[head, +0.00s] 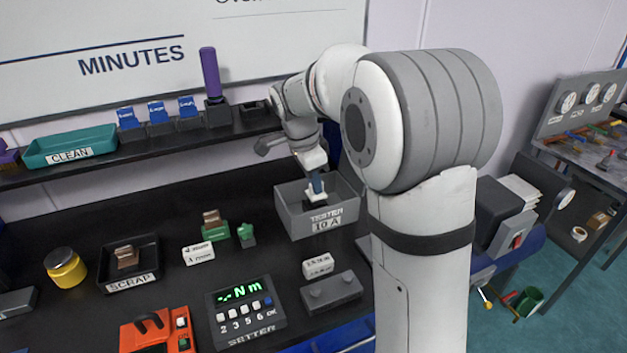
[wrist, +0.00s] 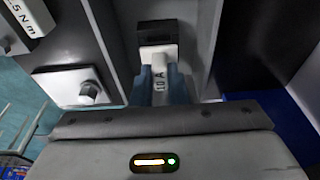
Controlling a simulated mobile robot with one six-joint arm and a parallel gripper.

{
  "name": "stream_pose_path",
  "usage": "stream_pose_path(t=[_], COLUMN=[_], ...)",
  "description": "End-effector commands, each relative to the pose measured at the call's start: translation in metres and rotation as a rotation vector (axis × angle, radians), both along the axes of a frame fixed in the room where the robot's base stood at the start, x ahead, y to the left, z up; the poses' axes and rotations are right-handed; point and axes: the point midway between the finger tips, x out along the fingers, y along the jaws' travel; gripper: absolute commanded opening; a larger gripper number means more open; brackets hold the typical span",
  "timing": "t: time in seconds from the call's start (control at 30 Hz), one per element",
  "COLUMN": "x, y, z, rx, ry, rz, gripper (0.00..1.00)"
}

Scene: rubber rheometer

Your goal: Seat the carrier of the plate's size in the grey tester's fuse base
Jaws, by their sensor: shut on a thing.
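The grey tester (head: 290,218) is an open box on the black bench. Its front plate (head: 326,224) reads "TESTER 10 A". My gripper (head: 316,188) reaches down into the box. The carrier's far end meets a black block (wrist: 158,32), apparently the fuse base. I cannot tell whether the carrier is fully seated or only lined up with it. In the head view the box walls partly hide the base.
The box walls are close around my gripper. The setter (head: 245,312), scrap tray (head: 129,263) and green block (head: 214,231) stand to the left. A shelf (head: 150,142) runs behind.

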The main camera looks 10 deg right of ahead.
Motion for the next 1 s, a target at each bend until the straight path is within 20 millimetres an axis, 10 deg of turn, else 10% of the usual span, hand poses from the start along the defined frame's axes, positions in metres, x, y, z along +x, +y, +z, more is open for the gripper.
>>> stream_pose_path(t=[1.0], x=[0.000], y=[0.001], z=[-0.020], rx=[0.000], ry=[-0.001], rz=[0.002], gripper=[0.00])
